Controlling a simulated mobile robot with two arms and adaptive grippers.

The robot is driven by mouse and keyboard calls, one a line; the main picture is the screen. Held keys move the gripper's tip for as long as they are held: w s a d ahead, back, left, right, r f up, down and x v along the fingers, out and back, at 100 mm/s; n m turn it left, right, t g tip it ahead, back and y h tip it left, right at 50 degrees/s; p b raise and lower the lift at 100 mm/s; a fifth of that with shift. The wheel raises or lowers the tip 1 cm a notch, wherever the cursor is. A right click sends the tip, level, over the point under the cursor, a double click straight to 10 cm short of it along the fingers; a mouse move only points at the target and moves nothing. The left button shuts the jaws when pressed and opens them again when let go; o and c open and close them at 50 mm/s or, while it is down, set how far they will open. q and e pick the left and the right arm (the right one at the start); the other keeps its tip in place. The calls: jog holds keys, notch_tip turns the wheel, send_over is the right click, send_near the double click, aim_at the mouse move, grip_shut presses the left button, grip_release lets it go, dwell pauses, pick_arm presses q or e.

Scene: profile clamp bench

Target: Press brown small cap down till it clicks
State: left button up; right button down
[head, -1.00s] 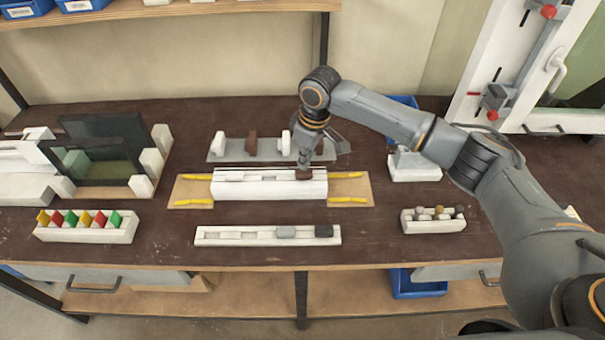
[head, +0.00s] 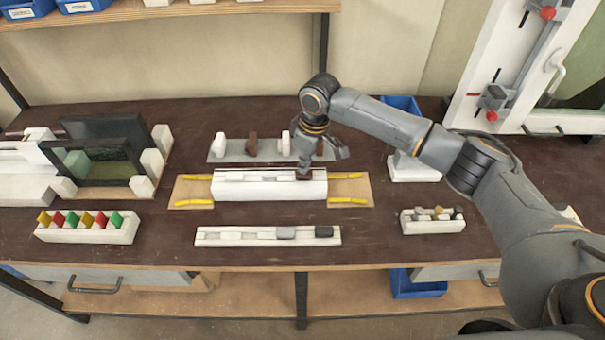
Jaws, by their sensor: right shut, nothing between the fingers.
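The brown small cap (head: 304,178) sits at the right end of the white profile (head: 260,189), which lies on a wooden board (head: 191,188) in the middle of the bench. My right gripper (head: 304,172) is shut and empty, pointing down with its fingertips at the top of the cap. The fingers hide part of the cap; I cannot tell whether it is fully seated. My left gripper is not in view.
Yellow strips (head: 347,200) flank the profile. Behind is a grey plate with white and brown pieces (head: 252,142). In front is a white tray with grey and dark blocks (head: 212,236). A small holder (head: 432,226) stands right, a rack with coloured pieces (head: 88,231) left.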

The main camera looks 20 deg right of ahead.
jog(key=shift+f, duration=0.6)
dwell(0.6)
notch_tip(320, 180, up, 7)
jog(key=p, duration=0.8)
jog(key=shift+r, duration=0.1)
dwell(0.4)
